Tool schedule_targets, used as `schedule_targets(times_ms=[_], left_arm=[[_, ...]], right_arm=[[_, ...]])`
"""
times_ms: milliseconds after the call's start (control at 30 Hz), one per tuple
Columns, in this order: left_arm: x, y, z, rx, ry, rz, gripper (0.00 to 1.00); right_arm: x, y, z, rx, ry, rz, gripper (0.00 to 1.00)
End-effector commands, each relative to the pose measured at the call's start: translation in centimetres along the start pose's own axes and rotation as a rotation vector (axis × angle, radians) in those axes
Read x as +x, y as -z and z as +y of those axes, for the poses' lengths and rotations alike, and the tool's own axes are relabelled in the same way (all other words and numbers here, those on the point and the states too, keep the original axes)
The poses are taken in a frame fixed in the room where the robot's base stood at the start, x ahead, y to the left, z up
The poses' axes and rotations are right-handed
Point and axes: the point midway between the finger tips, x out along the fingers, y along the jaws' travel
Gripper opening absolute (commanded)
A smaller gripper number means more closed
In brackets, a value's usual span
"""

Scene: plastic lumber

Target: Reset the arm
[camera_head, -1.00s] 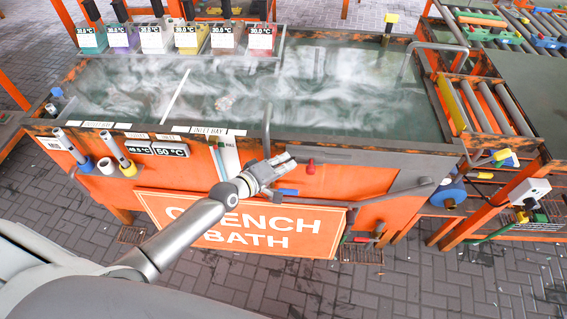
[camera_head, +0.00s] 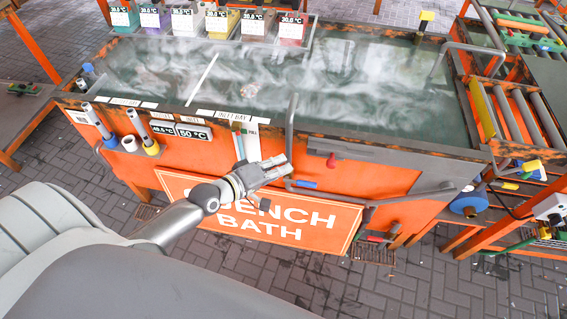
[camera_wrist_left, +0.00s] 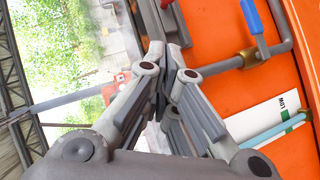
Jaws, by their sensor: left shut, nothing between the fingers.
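My left gripper (camera_head: 284,168) is in front of the orange front wall of the quench bath (camera_head: 390,188), above the white-lettered sign (camera_head: 262,212). Its fingers are together and hold nothing. In the left wrist view the closed fingers (camera_wrist_left: 166,75) point up the picture, with the orange wall and a grey pipe (camera_wrist_left: 220,66) to their right. I cannot tell whether the gripper touches the wall. My left arm (camera_head: 180,222) comes in from the lower left. My right gripper is not in view.
A blue-handled valve (camera_head: 305,184) and grey piping (camera_head: 400,197) run along the bath front near the gripper. A red handle (camera_head: 331,160) sits to their right. Several sample containers (camera_head: 187,22) line the far rim. Roller conveyors (camera_head: 510,115) stand at the right. Paved floor (camera_head: 320,285) is open in front.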

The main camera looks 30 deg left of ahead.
Motion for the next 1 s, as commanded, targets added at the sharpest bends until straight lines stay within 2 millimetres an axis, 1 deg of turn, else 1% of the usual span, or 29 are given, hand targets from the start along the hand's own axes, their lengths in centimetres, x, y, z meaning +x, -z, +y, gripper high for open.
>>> schedule_targets(times_ms=[233,433,500,567,667,700,767,800,867,900,967,1000], left_arm=[[0.0,0.0,0.0,0.0,0.0,0.0,0.0],[0.0,0.0,0.0,0.0,0.0,0.0,0.0],[0.1,0.0,-0.4,0.005,0.008,0.002,0.0],[0.2,-0.1,-1.6,0.019,0.03,0.006,0.0],[0.5,-0.6,-5.6,0.074,0.106,0.012,0.0],[0.5,-1.0,-7.9,0.107,0.15,0.013,0.0],[0.4,-1.8,-11.7,0.166,0.224,0.005,0.0],[0.2,-2.5,-14.4,0.209,0.278,-0.006,0.0],[-0.4,-3.9,-18.3,0.273,0.354,-0.03,0.0],[-0.9,-4.9,-20.7,0.315,0.403,-0.053,0.0],[-1.9,-6.7,-24.4,0.379,0.475,-0.095,0.0],[-2.7,-8.0,-26.6,0.422,0.52,-0.128,0.0]], right_arm=[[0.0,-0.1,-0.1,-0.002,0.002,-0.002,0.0],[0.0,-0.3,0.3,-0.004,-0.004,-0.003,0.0],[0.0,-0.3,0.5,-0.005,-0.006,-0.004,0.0],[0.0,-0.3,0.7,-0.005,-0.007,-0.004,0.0],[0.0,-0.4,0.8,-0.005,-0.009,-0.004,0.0],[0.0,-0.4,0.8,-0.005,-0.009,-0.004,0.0],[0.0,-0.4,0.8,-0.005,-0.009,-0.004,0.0],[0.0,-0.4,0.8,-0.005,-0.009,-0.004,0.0],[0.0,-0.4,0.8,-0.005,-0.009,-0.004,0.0],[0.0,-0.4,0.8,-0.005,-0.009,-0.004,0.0],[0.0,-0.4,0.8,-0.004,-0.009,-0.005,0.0],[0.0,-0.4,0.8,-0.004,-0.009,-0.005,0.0]])
